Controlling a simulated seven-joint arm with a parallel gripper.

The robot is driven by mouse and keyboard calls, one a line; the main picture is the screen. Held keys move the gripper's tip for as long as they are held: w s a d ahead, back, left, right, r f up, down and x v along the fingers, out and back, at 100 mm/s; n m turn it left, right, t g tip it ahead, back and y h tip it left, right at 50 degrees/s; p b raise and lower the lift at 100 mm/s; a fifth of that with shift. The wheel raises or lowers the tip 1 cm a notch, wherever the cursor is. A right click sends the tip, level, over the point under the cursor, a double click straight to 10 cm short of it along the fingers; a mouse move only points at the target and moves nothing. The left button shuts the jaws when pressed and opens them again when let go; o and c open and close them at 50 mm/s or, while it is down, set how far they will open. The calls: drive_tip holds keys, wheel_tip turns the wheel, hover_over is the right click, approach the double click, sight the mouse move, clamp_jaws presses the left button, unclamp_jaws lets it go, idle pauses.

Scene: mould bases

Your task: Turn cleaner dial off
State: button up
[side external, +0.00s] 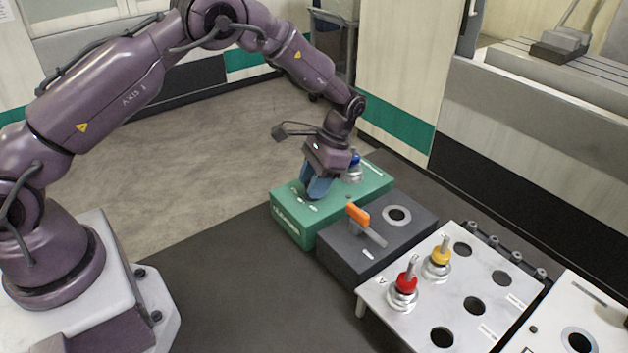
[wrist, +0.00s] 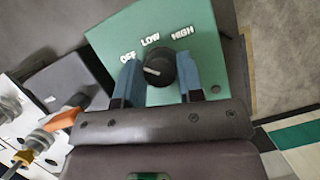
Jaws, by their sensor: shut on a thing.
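The cleaner box is green (side external: 289,219) and stands under my gripper in the side view. In the wrist view its green top (wrist: 212,48) carries the words OFF, LOW and HIGH in an arc. The black round dial (wrist: 162,70) sits below these words. Its white mark points left, toward the OFF side; I cannot tell whether it lines up exactly. My gripper (wrist: 158,82) has its blue fingers on either side of the dial, shut on it. In the side view my gripper (side external: 317,186) comes down onto the box and hides the dial.
A blue-topped plug (side external: 354,167) stands at the box's far end. A dark box (side external: 345,258) with an orange lever (side external: 359,216) is beside it. A white plate (side external: 401,325) holds red (side external: 406,284) and yellow (side external: 441,256) plugs and several holes. The dark table in front is clear.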

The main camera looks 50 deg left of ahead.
drive_tip(key=shift+n+h, duration=0.5)
drive_tip(key=shift+n, duration=0.7)
drive_tip(key=o, duration=0.9)
drive_tip(key=v, duration=1.3)
drive_tip(key=shift+a, duration=0.15)
drive_tip(key=shift+f, duration=0.1)
